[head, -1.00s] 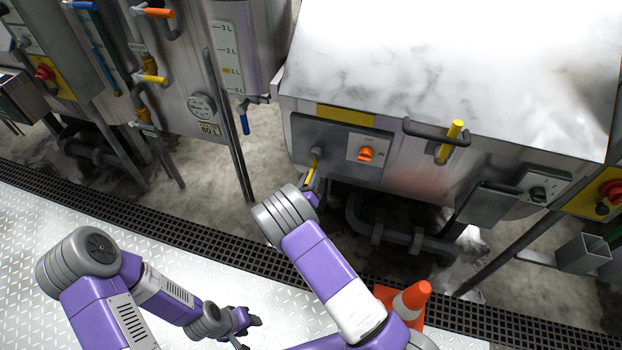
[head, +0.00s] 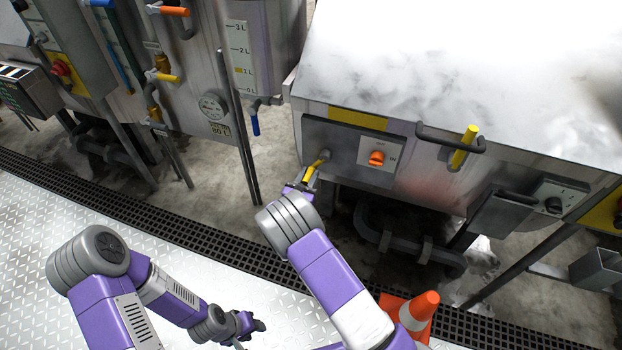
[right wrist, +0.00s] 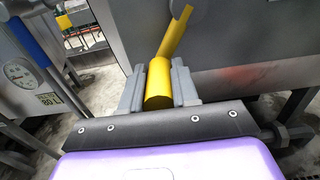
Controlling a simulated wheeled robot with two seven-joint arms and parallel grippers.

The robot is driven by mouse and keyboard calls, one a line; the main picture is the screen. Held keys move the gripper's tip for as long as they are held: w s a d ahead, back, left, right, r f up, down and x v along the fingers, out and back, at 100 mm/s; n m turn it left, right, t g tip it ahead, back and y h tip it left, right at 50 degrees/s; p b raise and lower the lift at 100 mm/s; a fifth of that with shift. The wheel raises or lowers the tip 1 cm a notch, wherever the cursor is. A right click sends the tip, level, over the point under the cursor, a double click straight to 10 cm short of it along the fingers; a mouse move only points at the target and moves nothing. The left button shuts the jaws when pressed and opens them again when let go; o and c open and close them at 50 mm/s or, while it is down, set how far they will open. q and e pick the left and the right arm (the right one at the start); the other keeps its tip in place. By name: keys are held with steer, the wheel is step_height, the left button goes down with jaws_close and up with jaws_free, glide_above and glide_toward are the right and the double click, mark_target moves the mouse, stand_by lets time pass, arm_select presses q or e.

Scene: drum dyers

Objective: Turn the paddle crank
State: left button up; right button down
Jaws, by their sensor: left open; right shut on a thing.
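The paddle crank (head: 318,163) is a yellow bar on a grey panel (head: 345,150) at the front of the steel tank. It slants down and left from its hub. My right gripper (head: 303,186) is at its lower end, partly hidden by my own wrist. In the right wrist view, the right gripper's (right wrist: 158,88) fingers are shut on the crank's yellow grip (right wrist: 158,82), one on each side. The yellow arm runs up from it to the hub. My left gripper (head: 252,328) is open and empty, low over the plate floor, away from the crank.
An orange knob (head: 376,158) sits right of the crank, and a yellow-handled lever (head: 464,147) further right. An orange cone (head: 415,312) stands beside my right arm. A dark drain grate (head: 150,214) crosses the floor. Dark pipes (head: 400,240) run under the tank.

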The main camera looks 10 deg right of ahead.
steer(key=shift+a, duration=0.1)
stand_by(0.4)
steer(key=c, duration=0.8)
jaws_free()
steer(key=shift+c, duration=0.2)
steer(key=p+v, duration=0.2)
steer(key=v, duration=0.5)
steer(key=shift+s+a, duration=0.15)
steer(key=shift+s, duration=0.05)
